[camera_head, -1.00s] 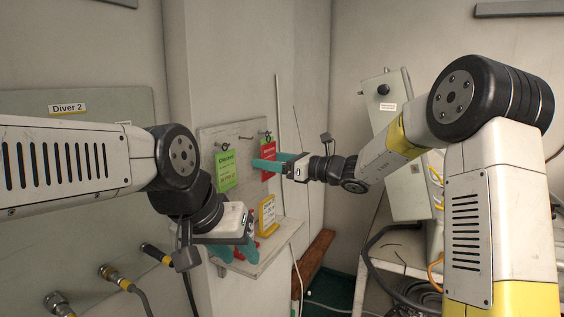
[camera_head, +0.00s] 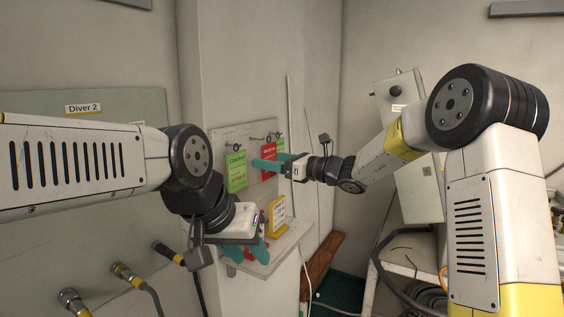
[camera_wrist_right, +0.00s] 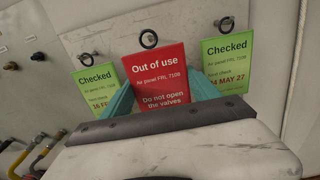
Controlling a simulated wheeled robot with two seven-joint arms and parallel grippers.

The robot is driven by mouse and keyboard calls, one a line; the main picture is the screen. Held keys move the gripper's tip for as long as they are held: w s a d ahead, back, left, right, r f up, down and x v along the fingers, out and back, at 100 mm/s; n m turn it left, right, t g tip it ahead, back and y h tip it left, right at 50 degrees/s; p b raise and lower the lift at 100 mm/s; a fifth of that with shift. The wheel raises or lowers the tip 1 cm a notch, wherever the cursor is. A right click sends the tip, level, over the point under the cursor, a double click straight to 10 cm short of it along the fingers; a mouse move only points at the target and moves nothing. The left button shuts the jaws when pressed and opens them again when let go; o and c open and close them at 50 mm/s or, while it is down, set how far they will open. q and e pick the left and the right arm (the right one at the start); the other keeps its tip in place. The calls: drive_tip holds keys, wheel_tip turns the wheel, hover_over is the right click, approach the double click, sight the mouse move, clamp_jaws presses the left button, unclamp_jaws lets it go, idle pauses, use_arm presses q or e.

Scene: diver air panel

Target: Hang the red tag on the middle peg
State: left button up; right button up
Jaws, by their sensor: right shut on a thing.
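The red "Out of use" tag (camera_head: 268,156) is upright between the teal fingers of my right gripper (camera_head: 272,163), which is shut on it, in front of the peg board. In the right wrist view the red tag (camera_wrist_right: 158,75) hangs between two green tags, a black ring (camera_wrist_right: 149,38) at its top. I cannot tell whether the ring is around the middle peg (camera_head: 254,138) or only in front of it. My left gripper (camera_head: 250,250) is lower, by the small shelf, its fingers apart.
A green "Checked" tag (camera_head: 237,172) hangs on the left; another green tag (camera_wrist_right: 225,65) on the right shows in the wrist view. A yellow stand with a card (camera_head: 277,216) and a partly hidden red thing are on the shelf (camera_head: 285,243). Hose fittings (camera_head: 122,272) are at lower left.

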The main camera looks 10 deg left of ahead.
drive_tip(key=shift+w+a, duration=0.15)
drive_tip(key=shift+a, duration=0.2)
idle(0.5)
drive_tip(key=shift+w+a, duration=0.15)
drive_tip(key=shift+a, duration=0.3)
drive_tip(key=shift+w+a, duration=0.25)
drive_tip(key=shift+a, duration=0.35)
drive_tip(key=shift+f, duration=0.3)
idle(0.9)
drive_tip(key=o, duration=1.4)
